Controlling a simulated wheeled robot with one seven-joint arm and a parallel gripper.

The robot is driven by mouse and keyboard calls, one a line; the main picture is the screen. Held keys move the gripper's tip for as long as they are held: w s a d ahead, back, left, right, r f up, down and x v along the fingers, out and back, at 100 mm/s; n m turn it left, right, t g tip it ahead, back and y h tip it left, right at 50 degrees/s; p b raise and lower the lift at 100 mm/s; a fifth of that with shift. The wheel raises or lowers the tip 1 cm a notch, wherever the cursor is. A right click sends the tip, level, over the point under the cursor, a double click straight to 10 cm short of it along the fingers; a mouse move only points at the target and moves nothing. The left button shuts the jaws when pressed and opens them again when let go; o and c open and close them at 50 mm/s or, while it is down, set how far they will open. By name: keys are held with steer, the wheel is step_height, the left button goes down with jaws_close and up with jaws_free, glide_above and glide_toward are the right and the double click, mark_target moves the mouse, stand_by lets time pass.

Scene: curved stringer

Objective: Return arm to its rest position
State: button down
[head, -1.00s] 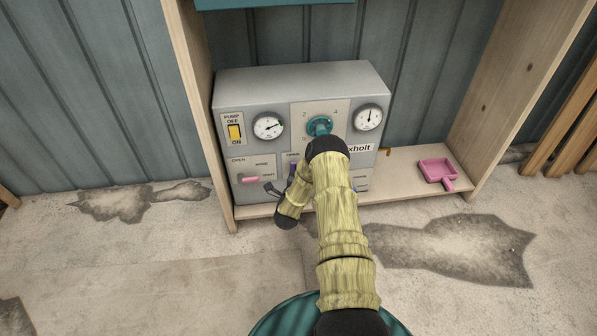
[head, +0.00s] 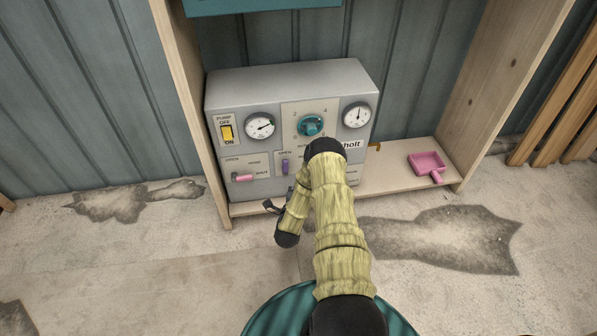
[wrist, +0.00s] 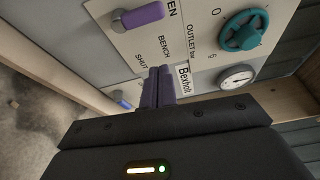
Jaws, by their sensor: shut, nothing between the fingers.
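My gripper (wrist: 160,72) shows in the wrist view with its two purple fingers pressed together and nothing between them. It points toward the grey control panel (wrist: 195,70), whose purple lever (wrist: 143,16) is apart from the fingers at upper left. In the head view my arm (head: 338,220), in yellow-green sleeves, is bent in front of the panel's lower part. The dark gripper end (head: 271,207) is low, in front of the shelf edge, and its fingers are hard to make out there. The purple lever (head: 285,166) stands clear in the head view.
The panel has a yellow pump switch (head: 227,133), a pink lever (head: 244,178), a teal knob (head: 311,126) and two gauges. A pink scoop-like tray (head: 427,164) lies on the wooden shelf (head: 390,171). Wooden posts flank the panel. The floor in front is open.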

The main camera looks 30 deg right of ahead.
steer(key=shift+v, duration=0.8)
steer(key=shift+d+f, duration=0.1)
